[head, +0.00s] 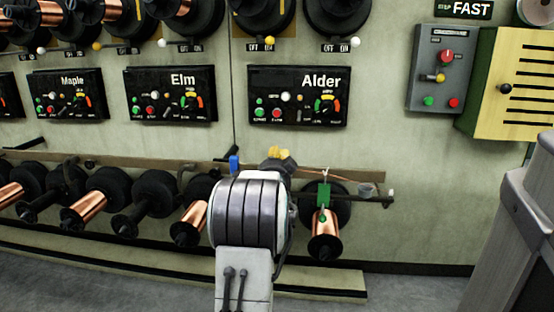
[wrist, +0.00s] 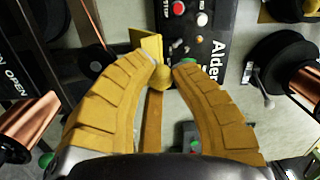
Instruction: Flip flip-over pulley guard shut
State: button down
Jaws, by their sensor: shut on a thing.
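A yellow plate (wrist: 149,43), which looks like the pulley guard, shows in the wrist view beyond my fingertips, left of the Alder panel. A round yellow knob (wrist: 165,74) sits by it, between the tips of my gripper (wrist: 170,67). The two curved ochre fingers are closed in on this knob. How far the guard is swung over cannot be told. In the head view my own arm hides most of the gripper and guard; a small yellow part (head: 280,152) shows just past my wrist, in front of the wall rail.
The black Alder panel (head: 297,95) is on the wall above, with the Elm panel (head: 171,94) to its left. A grey control box (head: 435,69) and slotted yellow cover (head: 508,85) are at right.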

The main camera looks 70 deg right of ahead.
notch_tip(320, 180, down, 7)
jog(key=t+h, duration=0.2)
jog(key=h, duration=0.4)
jog(key=shift+w+n, duration=0.15)
jog(key=shift+n, duration=0.15)
jog(key=shift+h, duration=0.3)
jog(key=c, duration=1)
grip_release()
jog(key=shift+c, duration=0.2)
jog(key=v, duration=0.7)
jog(key=shift+a+f, duration=0.15)
